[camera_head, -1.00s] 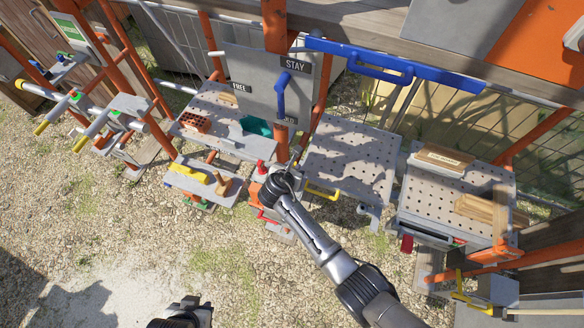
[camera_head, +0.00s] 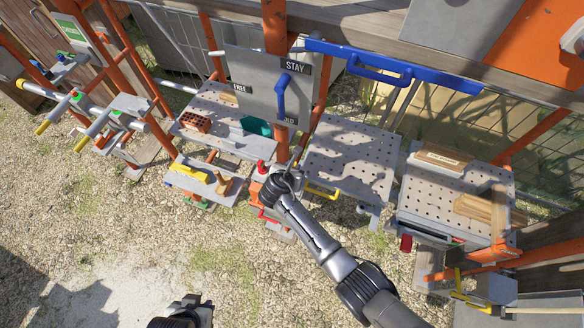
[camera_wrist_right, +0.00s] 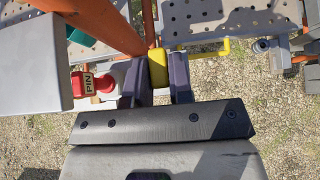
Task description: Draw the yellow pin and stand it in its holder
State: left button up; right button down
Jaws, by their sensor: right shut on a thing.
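A yellow cylinder, which looks like the yellow pin's grip (camera_wrist_right: 157,68), stands between the two dark fingers of my right gripper (camera_wrist_right: 155,80) in the right wrist view. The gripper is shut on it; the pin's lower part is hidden. In the head view my right gripper (camera_head: 287,180) is at the orange post, left of the middle perforated shelf, and its wrist hides the pin. A red block marked PIN (camera_wrist_right: 92,83) is just left of the fingers. My left gripper (camera_head: 205,311) is at the bottom edge, away from the shelves; its opening is unclear. I cannot tell which thing is the holder.
A yellow bar handle (camera_head: 322,193) is close right of my right gripper. A grey panel (camera_head: 258,90) with a blue handle (camera_head: 280,95) stands behind. A low shelf (camera_head: 200,186) on the left carries a yellow piece and wooden pieces. Open gravel (camera_head: 150,235) is in front.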

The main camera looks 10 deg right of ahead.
jog(key=shift+f+b, duration=0.3)
jog(key=shift+f, duration=0.3)
jog(key=shift+f+b, duration=0.5)
jog(key=shift+f, duration=0.3)
jog(key=shift+f+b, duration=0.4)
jog(key=shift+f, duration=0.25)
jog(key=c, duration=0.9)
grip_release()
jog(key=shift+c, duration=0.2)
jog(key=shift+s+a+r, duration=0.15)
jog(key=shift+s+r, duration=0.05)
jog(key=shift+r, duration=0.05)
jog(key=v, duration=1.3)
